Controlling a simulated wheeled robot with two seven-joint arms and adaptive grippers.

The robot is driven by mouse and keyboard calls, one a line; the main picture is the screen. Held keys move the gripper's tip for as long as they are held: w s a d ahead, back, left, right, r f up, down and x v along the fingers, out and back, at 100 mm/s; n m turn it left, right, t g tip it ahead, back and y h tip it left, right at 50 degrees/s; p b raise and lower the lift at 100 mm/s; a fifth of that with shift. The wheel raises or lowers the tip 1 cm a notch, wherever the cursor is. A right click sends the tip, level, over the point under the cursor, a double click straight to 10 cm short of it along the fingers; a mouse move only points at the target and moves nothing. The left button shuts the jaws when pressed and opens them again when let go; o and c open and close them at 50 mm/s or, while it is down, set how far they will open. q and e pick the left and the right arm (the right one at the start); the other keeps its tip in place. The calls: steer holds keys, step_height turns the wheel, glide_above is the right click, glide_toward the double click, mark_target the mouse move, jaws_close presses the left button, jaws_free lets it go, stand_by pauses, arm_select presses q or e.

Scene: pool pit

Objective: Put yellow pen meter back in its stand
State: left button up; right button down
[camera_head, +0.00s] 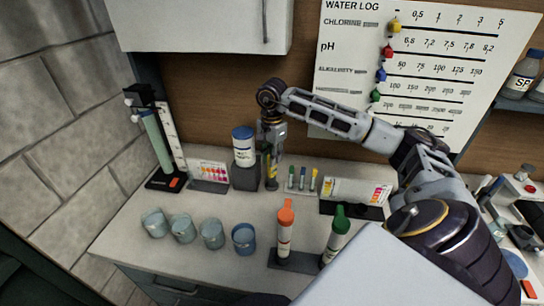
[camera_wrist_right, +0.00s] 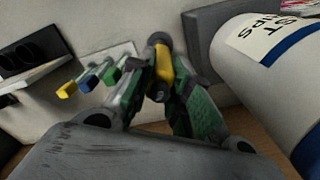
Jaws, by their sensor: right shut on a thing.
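My right gripper (camera_head: 271,178) reaches down at the back of the counter, just right of the white test-strip bottle. It is shut on the yellow pen meter (camera_wrist_right: 162,66), whose yellow body shows between the green-padded fingers in the right wrist view. In the head view only a little of the pen (camera_head: 270,160) shows, and it looks about upright. I cannot clearly make out the pen's stand. My left gripper is not in view.
The white bottle with a blue cap (camera_head: 244,146) stands close left of the gripper. Several small vials (camera_head: 301,180) stand close right, beside a colour-chart panel (camera_head: 357,191). Several cups (camera_head: 183,228) and the orange-capped (camera_head: 285,230) and green-capped (camera_head: 337,237) tubes stand in front.

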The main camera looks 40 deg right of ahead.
steer(key=shift+f, duration=0.1)
steer(key=c, duration=1.3)
jaws_free()
steer(key=shift+o, duration=0.2)
steer(key=shift+r+p, duration=2.2)
steer(key=shift+r, duration=1.35)
steer(key=shift+a, duration=0.1)
